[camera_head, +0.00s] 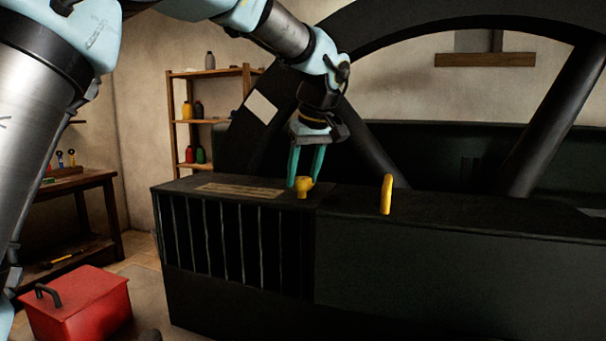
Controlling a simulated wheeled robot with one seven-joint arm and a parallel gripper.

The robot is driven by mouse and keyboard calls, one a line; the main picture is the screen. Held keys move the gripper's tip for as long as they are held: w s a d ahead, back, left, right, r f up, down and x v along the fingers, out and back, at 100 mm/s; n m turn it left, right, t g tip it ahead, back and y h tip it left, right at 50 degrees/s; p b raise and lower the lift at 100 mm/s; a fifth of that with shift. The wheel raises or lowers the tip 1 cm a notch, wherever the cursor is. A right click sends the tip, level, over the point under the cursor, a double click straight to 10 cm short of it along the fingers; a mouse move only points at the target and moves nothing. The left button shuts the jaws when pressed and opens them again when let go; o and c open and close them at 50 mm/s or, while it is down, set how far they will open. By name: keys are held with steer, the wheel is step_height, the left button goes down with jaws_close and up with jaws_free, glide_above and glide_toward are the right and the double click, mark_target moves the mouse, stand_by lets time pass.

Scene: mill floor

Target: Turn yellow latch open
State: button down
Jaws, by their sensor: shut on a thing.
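A yellow latch (303,187) with a rounded knob stands on top of the dark metal housing (400,245), near the corner above its barred section. My gripper (305,182) points down from above with its two green fingers at the knob. It is shut on the latch, one finger at the left side and the other at the right or behind it. The exact contact is small and partly hidden by the knob. A second yellow piece, an upright handle (386,194), stands on the housing to the right, apart from my gripper.
A large dark spoked wheel (400,22) rises behind the housing. A label plate (240,190) lies on its top, left of the latch. A red toolbox (80,305) is on the floor at lower left. A shelf (210,121) with bottles and a wooden workbench (75,190) stand further back.

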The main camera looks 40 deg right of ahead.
steer(key=shift+c, duration=1.3)
jaws_free()
steer(key=d+b+v, duration=0.1)
steer(key=v, duration=0.9)
steer(key=shift+s+a+r, duration=0.2)
steer(key=shift+a+r, duration=0.15)
steer(key=shift+a, duration=0.15)
